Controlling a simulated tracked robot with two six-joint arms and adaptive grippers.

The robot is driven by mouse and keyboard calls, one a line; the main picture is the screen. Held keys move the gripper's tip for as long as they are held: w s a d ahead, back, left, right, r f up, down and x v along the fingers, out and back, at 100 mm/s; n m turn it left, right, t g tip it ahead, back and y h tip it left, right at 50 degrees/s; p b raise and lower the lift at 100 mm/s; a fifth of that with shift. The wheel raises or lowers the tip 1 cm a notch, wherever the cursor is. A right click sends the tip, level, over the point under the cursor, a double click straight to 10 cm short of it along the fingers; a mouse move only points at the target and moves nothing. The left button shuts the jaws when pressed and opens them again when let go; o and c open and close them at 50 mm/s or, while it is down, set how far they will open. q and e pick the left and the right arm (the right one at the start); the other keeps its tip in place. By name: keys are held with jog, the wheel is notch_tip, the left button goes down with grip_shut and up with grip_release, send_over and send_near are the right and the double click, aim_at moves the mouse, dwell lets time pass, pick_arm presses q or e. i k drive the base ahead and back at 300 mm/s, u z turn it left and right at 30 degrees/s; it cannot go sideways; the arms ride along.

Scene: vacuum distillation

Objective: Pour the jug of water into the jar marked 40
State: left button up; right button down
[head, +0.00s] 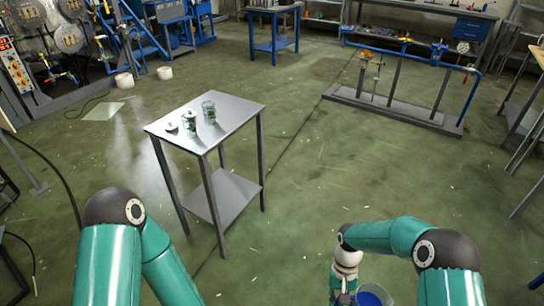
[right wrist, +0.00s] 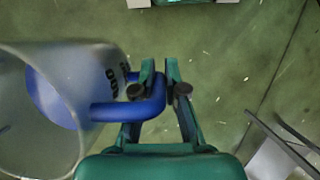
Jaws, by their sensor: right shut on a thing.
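The jug (head: 375,292) shows at the bottom of the head view, cut off by the edge, with blue inside. In the right wrist view the clear jug (right wrist: 22,130) is at the left, with a blue handle (right wrist: 112,111). My right gripper (right wrist: 166,90) is shut on this handle. Two glass jars stand on the small metal table: one jar (head: 208,112) at the back right, the other jar (head: 189,121) at the front left. Their markings are too small to read. My left arm shows, but its gripper is out of view.
The small metal table (head: 235,105) stands apart from the jug, ahead and to the left. A small round item (head: 171,127) lies near its left edge. A low pipe stand (head: 395,108) is at the back right. The green floor between is open.

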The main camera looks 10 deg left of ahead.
aim_at(190, 127)
jog(key=z, duration=0.4)
jog(key=i, duration=0.15)
jog(key=u, duration=1.15)
